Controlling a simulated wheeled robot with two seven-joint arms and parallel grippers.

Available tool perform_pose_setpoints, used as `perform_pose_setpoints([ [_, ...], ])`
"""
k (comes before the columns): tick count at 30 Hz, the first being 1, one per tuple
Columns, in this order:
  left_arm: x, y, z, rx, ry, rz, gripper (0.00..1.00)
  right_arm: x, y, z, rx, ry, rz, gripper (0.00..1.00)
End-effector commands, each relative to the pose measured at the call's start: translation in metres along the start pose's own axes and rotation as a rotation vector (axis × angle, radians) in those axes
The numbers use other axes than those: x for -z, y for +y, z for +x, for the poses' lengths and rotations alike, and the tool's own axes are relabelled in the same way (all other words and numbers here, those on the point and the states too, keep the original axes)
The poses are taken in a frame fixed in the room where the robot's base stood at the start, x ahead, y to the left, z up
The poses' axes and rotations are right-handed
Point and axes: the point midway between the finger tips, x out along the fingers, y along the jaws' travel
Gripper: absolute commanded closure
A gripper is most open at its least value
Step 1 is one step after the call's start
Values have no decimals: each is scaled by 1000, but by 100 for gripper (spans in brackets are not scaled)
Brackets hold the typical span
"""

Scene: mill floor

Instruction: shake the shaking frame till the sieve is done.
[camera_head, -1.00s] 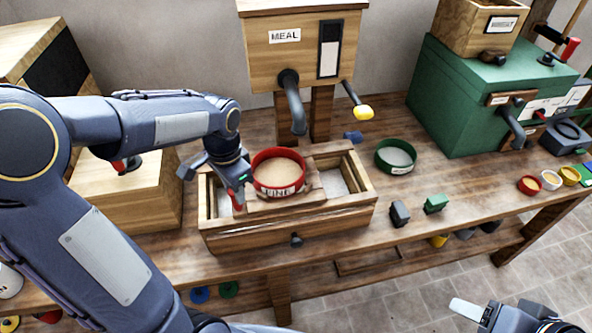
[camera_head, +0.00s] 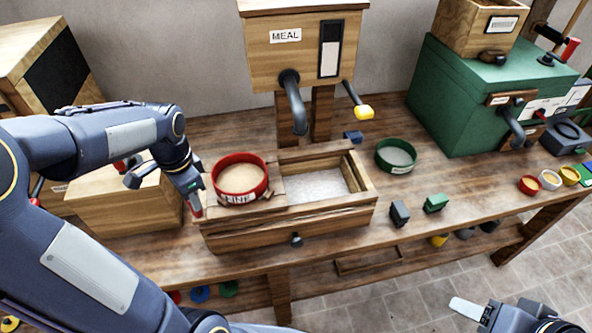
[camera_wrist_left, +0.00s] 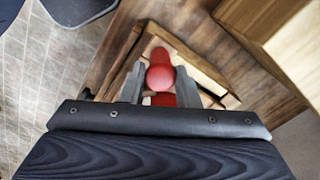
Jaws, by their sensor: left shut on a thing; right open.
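The red-rimmed sieve (camera_head: 240,176), with a label reading FINE and pale meal in it, sits on the wooden shaking frame (camera_head: 268,189) at the left end of the wooden box (camera_head: 330,224). Whitish flour shows in the box to the right of the frame. My left gripper (camera_head: 195,206) is shut on the frame's red handle at its left side; the red handle (camera_wrist_left: 160,78) shows between the fingers in the left wrist view. My right gripper (camera_head: 468,312) is open and empty at the lower right, away from the bench; it shows only in part.
A green-rimmed sieve (camera_head: 396,156) stands right of the box. A MEAL hopper (camera_head: 303,52) with a spout stands behind. Small grey (camera_head: 399,213) and green (camera_head: 436,203) blocks lie at the front. A green machine (camera_head: 475,95) fills the back right.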

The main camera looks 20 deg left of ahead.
Motion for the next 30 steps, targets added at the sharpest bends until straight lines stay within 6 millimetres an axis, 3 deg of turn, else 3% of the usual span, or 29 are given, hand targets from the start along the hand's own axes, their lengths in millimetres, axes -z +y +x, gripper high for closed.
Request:
perform_pose_setpoints([
  [25, -16, -10, 0, 1, 0, -1, 88, 0, 0, 0, 0, 0, 0, 45],
  [26, -16, -10, 0, 2, 0, -1, 69, 0, 0, 0, 0, 0, 0, 45],
  [30, -16, -10, 0, 1, 0, -1, 50, 0, 0, 0, 0, 0, 0, 45],
])
